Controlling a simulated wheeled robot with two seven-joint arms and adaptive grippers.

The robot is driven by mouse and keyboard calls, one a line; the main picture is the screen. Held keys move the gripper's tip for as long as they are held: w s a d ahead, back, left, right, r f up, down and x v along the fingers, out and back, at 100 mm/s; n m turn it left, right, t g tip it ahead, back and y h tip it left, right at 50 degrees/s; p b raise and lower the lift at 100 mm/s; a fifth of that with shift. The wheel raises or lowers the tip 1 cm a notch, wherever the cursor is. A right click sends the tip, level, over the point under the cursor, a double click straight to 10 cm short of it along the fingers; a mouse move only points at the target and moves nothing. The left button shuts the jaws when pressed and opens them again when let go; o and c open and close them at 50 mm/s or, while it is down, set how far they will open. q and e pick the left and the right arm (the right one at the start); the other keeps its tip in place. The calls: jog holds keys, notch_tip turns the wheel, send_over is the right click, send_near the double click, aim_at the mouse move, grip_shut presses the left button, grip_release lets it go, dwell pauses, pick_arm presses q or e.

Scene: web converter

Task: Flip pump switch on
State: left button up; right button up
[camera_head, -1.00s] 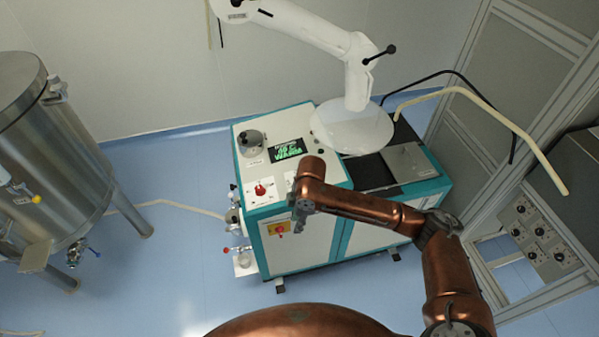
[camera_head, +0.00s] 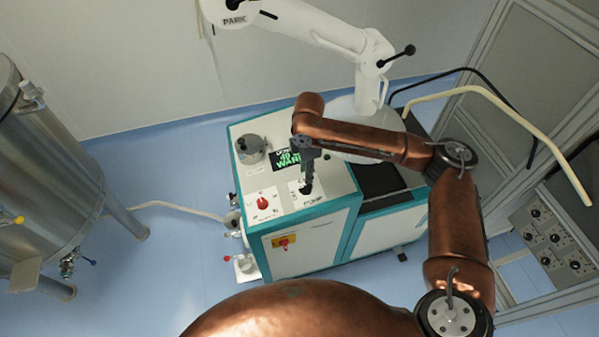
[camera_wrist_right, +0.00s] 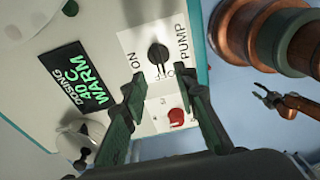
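The pump switch is a black knob on a white plate marked PUMP and ON, on the machine's top panel (camera_head: 336,184); the knob (camera_wrist_right: 158,53) shows clearly in the right wrist view. Which mark it points to is hard to tell. My right gripper (camera_head: 307,188) is over the pump plate in the head view, covering most of the knob. In the right wrist view my right gripper (camera_wrist_right: 165,88) is open and empty, its fingers either side of the line to the knob, which lies beyond the tips. A small, distant gripper in that view, apparently my left (camera_wrist_right: 262,93), is too small to judge.
A red knob (camera_head: 263,202) sits on the plate left of the pump plate. A display (camera_head: 288,158) and a grey round fitting (camera_head: 251,146) are behind. A yellow-backed red switch (camera_head: 284,242) is on the front. A white arm (camera_head: 320,30) hangs behind; a steel tank (camera_head: 45,170) stands left.

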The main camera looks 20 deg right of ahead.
aim_at(306, 186)
jog(key=shift+w+d+f, duration=0.15)
jog(key=shift+w+f, duration=0.1)
jog(key=shift+f, duration=0.05)
jog(key=f, duration=0.5)
jog(key=shift+a+f, duration=0.3)
jog(key=shift+f, duration=0.4)
jog(key=shift+s+f, duration=0.1)
jog(key=shift+f, duration=0.2)
jog(key=shift+d, duration=0.1)
jog(key=shift+c, duration=1.2)
pick_arm(q)
jog(key=shift+s+f, duration=0.25)
jog(key=shift+s, duration=0.5)
pick_arm(e)
grip_shut()
